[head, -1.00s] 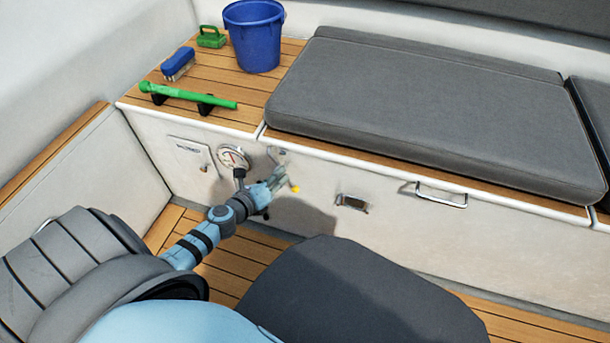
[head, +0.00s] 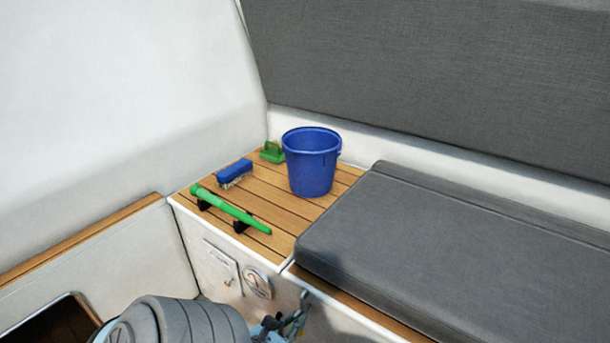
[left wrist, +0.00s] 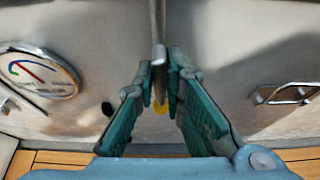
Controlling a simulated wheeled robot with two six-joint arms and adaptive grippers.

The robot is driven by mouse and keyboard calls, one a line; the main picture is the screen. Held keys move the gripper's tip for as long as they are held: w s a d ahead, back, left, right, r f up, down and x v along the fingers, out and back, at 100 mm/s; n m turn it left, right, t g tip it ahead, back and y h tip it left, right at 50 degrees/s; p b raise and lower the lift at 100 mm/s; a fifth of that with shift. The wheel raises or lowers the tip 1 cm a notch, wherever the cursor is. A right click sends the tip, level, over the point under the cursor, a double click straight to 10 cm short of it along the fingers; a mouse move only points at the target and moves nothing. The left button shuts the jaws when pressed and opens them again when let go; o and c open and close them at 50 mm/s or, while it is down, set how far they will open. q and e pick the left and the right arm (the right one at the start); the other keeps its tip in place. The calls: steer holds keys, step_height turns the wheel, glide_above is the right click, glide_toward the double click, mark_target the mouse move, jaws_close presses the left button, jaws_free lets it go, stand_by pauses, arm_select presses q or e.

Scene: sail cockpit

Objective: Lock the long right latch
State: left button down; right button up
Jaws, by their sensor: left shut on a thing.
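The long latch is a slim metal bar (left wrist: 157,30) with a yellow tip (left wrist: 161,108), on the pale locker front in the left wrist view. It runs down from the top of that view between my fingers. My left gripper (left wrist: 160,85) is shut on the bar, just above the yellow tip, which shows below and between the fingers. In the head view my left gripper (head: 298,318) is at the bottom edge, against the locker front below the seat. There the latch is too small and too covered to make out. My right gripper is not in view.
A round gauge (left wrist: 38,72) is left of the latch; a metal handle (left wrist: 283,95) is to its right. Above, a blue bucket (head: 311,165), a blue brush (head: 235,172) and a green tube (head: 230,208) rest on the wooden top. A grey cushion (head: 440,240) covers the seat.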

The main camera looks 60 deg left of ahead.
arm_select(q)
steer(key=shift+s+f, duration=0.15)
steer(key=c, duration=1.7)
jaws_free()
steer(key=v, duration=1.2)
